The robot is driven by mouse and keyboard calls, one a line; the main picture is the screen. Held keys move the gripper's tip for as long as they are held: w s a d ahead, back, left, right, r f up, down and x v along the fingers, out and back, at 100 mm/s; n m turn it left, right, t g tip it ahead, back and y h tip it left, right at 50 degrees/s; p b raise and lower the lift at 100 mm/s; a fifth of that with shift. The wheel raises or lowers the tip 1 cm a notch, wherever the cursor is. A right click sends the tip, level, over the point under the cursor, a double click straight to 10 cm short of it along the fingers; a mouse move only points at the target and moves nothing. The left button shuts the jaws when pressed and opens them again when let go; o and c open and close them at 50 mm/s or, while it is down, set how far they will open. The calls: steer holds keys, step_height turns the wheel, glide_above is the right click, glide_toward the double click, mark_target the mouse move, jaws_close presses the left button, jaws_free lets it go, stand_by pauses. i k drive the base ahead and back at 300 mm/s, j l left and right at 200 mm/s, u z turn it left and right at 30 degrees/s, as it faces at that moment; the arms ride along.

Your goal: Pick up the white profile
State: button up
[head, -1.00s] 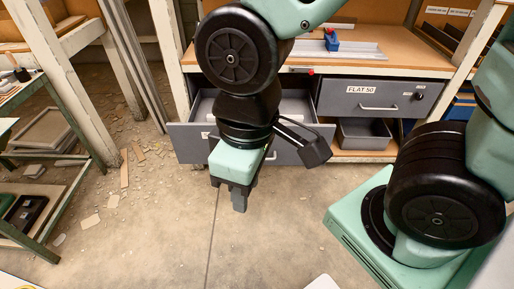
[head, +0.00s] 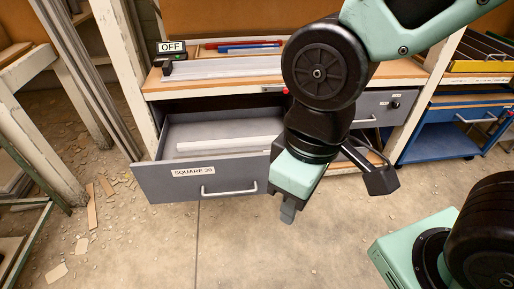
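A white profile (head: 227,143) lies lengthwise across the inside of an open grey drawer (head: 168,181) labelled SQUARE 30. Its right end is close to or behind my arm. My gripper (head: 287,215) hangs pointing down in front of the drawer's right part, outside it and right of the profile. Its fingers show edge-on and small, so whether they are open or shut is unclear. Nothing is seen held in them.
The workbench (head: 410,68) above carries a pale flat bar (head: 222,67), red and blue tools (head: 250,47) and an OFF sign (head: 171,46). A blue drawer cabinet (head: 440,140) stands right. Scraps (head: 92,205) litter the floor at left; the floor in front is mostly clear.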

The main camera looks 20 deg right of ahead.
mark_target(245, 142)
steer(key=i+j+z, duration=0.4)
steer(key=j, duration=0.15)
steer(key=i+j+z, duration=0.2)
steer(key=j+z, duration=0.2)
steer(key=j, duration=0.25)
steer(key=i+j, duration=0.1)
steer(key=j, duration=0.25)
steer(key=i+j, duration=0.1)
steer(key=j, duration=0.25)
steer(key=i+j, duration=0.15)
steer(key=j, duration=0.2)
steer(key=z, duration=0.05)
